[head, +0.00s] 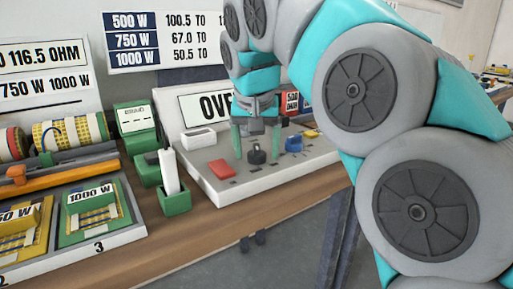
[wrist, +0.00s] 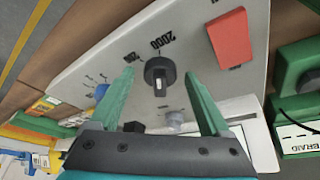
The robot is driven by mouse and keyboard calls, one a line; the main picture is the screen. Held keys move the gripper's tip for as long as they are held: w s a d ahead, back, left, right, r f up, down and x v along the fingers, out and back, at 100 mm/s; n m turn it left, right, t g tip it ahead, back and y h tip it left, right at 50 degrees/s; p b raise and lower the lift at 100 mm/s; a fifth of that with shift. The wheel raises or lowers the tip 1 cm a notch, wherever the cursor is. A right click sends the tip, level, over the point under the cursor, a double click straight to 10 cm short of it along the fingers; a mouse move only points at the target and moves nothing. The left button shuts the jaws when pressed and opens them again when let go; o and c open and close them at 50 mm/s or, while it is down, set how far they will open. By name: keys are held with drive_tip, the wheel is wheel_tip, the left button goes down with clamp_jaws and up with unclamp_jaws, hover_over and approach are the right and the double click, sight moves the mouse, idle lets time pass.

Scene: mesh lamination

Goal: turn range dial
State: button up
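The range dial, a black round knob with a white mark (wrist: 160,72), sits on the light grey meter panel (wrist: 95,72). Printed labels stand beside it; one reads 2000. The dial also shows in the head view (head: 256,156). My gripper (wrist: 158,78) is open, with one green finger on each side of the dial and visible gaps between. In the head view my gripper (head: 259,150) points down over the panel, fingers spread around the dial. Whether the fingertips reach the dial's height is unclear.
A red block (head: 221,170) and a blue knob (head: 294,143) are on the same panel, either side of the dial. The display (head: 205,105) stands behind, partly hidden by my arm. A green holder with a white piece (head: 173,185) is to the left. Bare wooden table edge runs in front.

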clamp_jaws()
idle(0.4)
drive_tip(key=shift+n, duration=0.3)
drive_tip(key=n, duration=0.1)
drive_tip(key=n+y, duration=0.1)
drive_tip(key=n, duration=0.1)
drive_tip(key=n+y, duration=0.1)
drive_tip(key=n, duration=0.1)
drive_tip(key=shift+d+g, duration=0.25)
drive_tip(key=shift+g, duration=0.05)
drive_tip(key=n+y, duration=0.1)
drive_tip(key=n, duration=0.2)
drive_tip(key=n+g+y, duration=0.1)
drive_tip(key=n, duration=0.2)
drive_tip(key=shift+w+d, duration=0.1)
drive_tip(key=shift+w, duration=0.1)
drive_tip(key=shift+g, duration=0.3)
drive_tip(key=shift+o, duration=0.2)
unclamp_jaws()
